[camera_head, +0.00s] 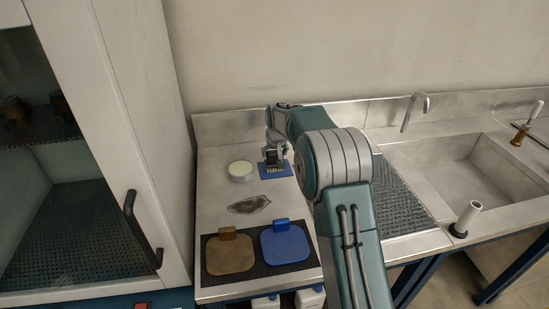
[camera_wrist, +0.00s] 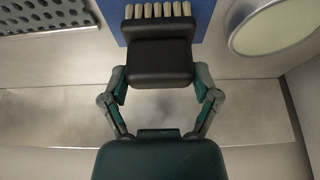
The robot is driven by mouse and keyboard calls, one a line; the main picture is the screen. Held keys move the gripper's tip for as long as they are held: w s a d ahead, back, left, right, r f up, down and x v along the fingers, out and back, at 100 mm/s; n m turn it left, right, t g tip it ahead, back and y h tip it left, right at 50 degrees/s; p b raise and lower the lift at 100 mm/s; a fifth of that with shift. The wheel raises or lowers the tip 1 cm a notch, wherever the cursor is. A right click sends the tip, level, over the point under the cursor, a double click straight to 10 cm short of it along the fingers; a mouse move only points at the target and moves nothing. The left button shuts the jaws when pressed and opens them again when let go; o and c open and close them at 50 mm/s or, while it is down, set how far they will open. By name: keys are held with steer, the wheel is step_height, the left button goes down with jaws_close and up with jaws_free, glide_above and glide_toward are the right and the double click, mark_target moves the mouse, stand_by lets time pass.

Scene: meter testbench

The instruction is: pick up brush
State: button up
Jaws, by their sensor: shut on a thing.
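The brush (camera_wrist: 159,62) has a black block body and a row of pale bristle tufts along its far edge. My gripper (camera_wrist: 160,80) is shut on it, with one finger against each side of the black body. In the head view my gripper (camera_head: 272,150) points down at the blue mat (camera_head: 264,175) near the back of the counter. The brush shows there only as a small dark shape with pale tufts (camera_head: 275,168). I cannot tell whether it touches the mat. The mat also shows behind the bristles in the wrist view (camera_wrist: 118,18).
A round white-rimmed dish (camera_head: 240,171) stands left of the mat. A dark stain (camera_head: 249,204) marks the counter. Brown (camera_head: 230,256) and blue (camera_head: 285,244) pads lie at the front. A tall cabinet (camera_head: 125,100) borders the left; a perforated panel (camera_head: 405,200) and sink (camera_head: 480,175) lie right.

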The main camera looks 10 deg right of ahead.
mark_target(275, 151)
steer(key=shift+r, duration=0.45)
step_height(275, 151, up, 2)
steer(key=shift+d+r, duration=0.1)
steer(key=shift+r, duration=0.15)
steer(key=s+d+r, duration=0.6)
steer(key=d+r, duration=0.3)
steer(key=d, duration=0.3)
steer(key=shift+d+r, duration=0.25)
steer(key=shift+o, duration=1.4)
steer(key=shift+c, duration=0.5)
